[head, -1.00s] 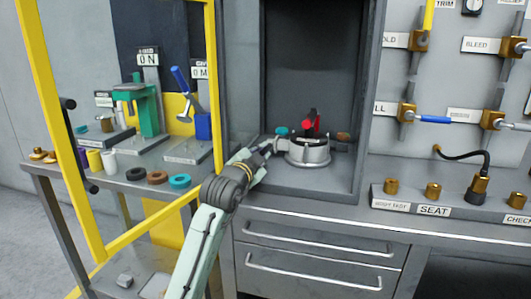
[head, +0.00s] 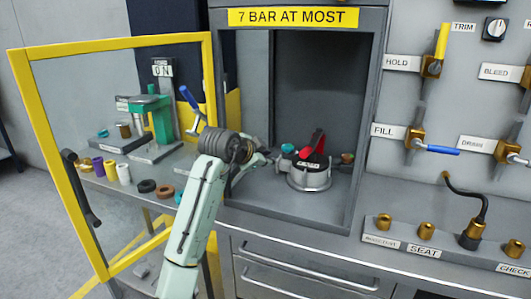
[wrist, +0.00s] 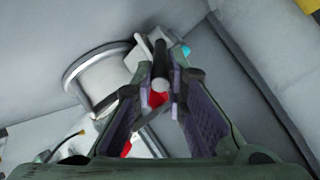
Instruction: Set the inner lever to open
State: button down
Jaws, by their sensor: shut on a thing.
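The valve actuator (head: 309,178), a round silvery body, sits inside the open grey cabinet. A red lever-like part (head: 317,142) with a black part beside it rises on top. A teal fitting (head: 287,149) is at its left. My gripper (head: 266,159) reaches in from the left, close to the teal fitting. In the wrist view my gripper (wrist: 164,80) is shut on a slim dark rod (wrist: 160,52) with a grey round end. Red shows just below it between the fingers. The silvery body (wrist: 95,80) is left of the fingers. I cannot tell whether the rod joins the red part.
The cabinet frame carries a "7 BAR AT MOST" sign (head: 293,17). A yellow-framed door (head: 40,110) stands open at left, beside a bench with a green press (head: 152,115). Valves with handles (head: 440,150) line the right panel. The cabinet floor around the actuator is clear.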

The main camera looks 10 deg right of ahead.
jog(key=shift+w+d+r+g+y, duration=0.2)
jog(key=shift+w+r+g+y, duration=0.15)
jog(key=shift+r+g, duration=0.2)
jog(key=shift+w+d+r+g+y, duration=0.2)
jog(key=shift+w+r+g+y, duration=0.15)
jog(key=shift+r+g, duration=0.15)
jog(key=c, duration=1.6)
grip_release()
jog(key=shift+f, duration=0.1)
jog(key=v, duration=1.2)
jog(key=shift+d, duration=0.1)
jog(key=shift+c, duration=0.4)
